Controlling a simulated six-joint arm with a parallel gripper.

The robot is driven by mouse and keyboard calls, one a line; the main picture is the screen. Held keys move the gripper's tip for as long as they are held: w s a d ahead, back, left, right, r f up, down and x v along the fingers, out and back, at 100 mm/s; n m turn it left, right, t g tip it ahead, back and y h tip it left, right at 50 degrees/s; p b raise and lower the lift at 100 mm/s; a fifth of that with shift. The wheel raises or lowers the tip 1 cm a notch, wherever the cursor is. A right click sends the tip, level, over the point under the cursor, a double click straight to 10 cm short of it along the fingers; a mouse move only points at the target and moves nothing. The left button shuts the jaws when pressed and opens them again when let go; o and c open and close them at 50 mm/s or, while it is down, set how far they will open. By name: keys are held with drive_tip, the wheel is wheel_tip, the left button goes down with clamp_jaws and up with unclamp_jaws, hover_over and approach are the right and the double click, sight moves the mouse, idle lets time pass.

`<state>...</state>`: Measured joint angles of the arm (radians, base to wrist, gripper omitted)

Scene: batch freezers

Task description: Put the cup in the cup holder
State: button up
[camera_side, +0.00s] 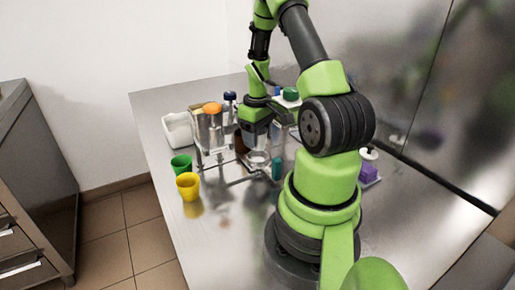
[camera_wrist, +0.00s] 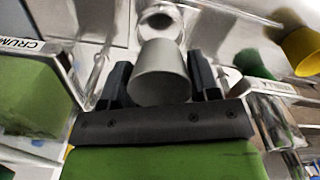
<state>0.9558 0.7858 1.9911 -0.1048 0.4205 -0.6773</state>
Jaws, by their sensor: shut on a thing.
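My gripper (camera_wrist: 160,78) is shut on a pale grey cup (camera_wrist: 160,70), with one dark finger on each side of it. In the side view my gripper (camera_side: 257,128) points down over the table's middle, and the cup (camera_side: 257,141) shows below it, held above the table. A round ring of the cup holder (camera_wrist: 160,17) shows just beyond the cup in the wrist view. In the side view the metal cup holder (camera_side: 259,158) lies just below the cup; the gap between them is hard to judge.
A green cup (camera_side: 181,165) and a yellow cup (camera_side: 188,185) stand at the table's left edge. A white bin (camera_side: 177,130) and an orange-topped container (camera_side: 212,109) stand behind. A purple item (camera_side: 369,174) is at right. The front of the table (camera_side: 222,255) is clear.

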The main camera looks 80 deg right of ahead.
drive_tip(key=shift+f, duration=1.95)
drive_tip(key=shift+f, duration=0.15)
drive_tip(key=o, duration=0.9)
wheel_tip(320, 180, up, 12)
drive_tip(key=shift+r, duration=0.2)
drive_tip(key=shift+r, duration=0.1)
